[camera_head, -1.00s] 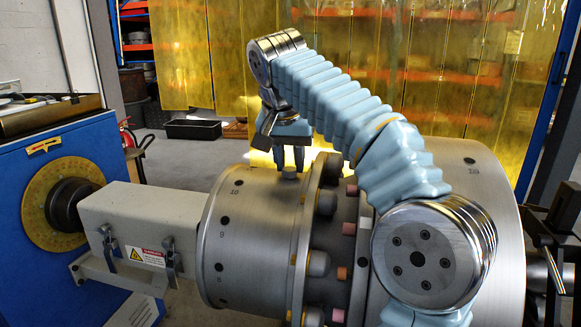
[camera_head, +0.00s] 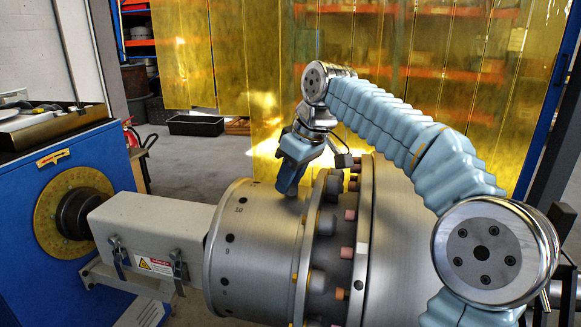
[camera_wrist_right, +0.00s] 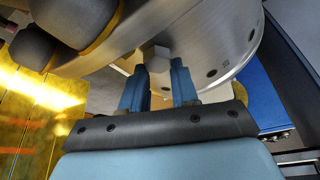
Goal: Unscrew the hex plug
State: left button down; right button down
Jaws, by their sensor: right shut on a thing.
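My right gripper (camera_head: 287,188) reaches down from behind to the top of the grey steel drum (camera_head: 260,240), tilted, its blue fingers close to the drum's surface. In the right wrist view its two blue fingertips (camera_wrist_right: 161,72) are shut on the pale hex plug (camera_wrist_right: 155,53), whose faceted end shows between and beyond them. The plug is at the drum's curved face; how far it is screwed in cannot be seen. In the head view the fingers hide the plug. My left gripper is out of view.
Rounded dark studs (camera_head: 318,255) and orange and pink pegs (camera_head: 345,252) line the flange beside the gripper. A grey shaft housing (camera_head: 145,230) joins the drum to a blue machine (camera_head: 35,240). Yellow strip curtains (camera_head: 400,90) hang behind. Open floor lies at the back left.

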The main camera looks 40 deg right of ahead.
jog(key=n+y, duration=0.1)
jog(key=n, duration=0.2)
jog(key=n+g+y, duration=0.1)
jog(key=n, duration=0.2)
jog(key=shift+f+n, duration=0.15)
jog(key=shift+n, duration=0.15)
jog(key=n+g+y, duration=0.1)
jog(key=n, duration=0.2)
jog(key=shift+n+g, duration=0.3)
jog(key=shift+n, duration=0.1)
jog(key=n+g, duration=0.1)
jog(key=n, duration=0.1)
jog(key=shift+s+n+y, duration=0.15)
jog(key=shift+n+y, duration=0.15)
jog(key=shift+n, duration=0.1)
jog(key=c, duration=0.8)
grip_release()
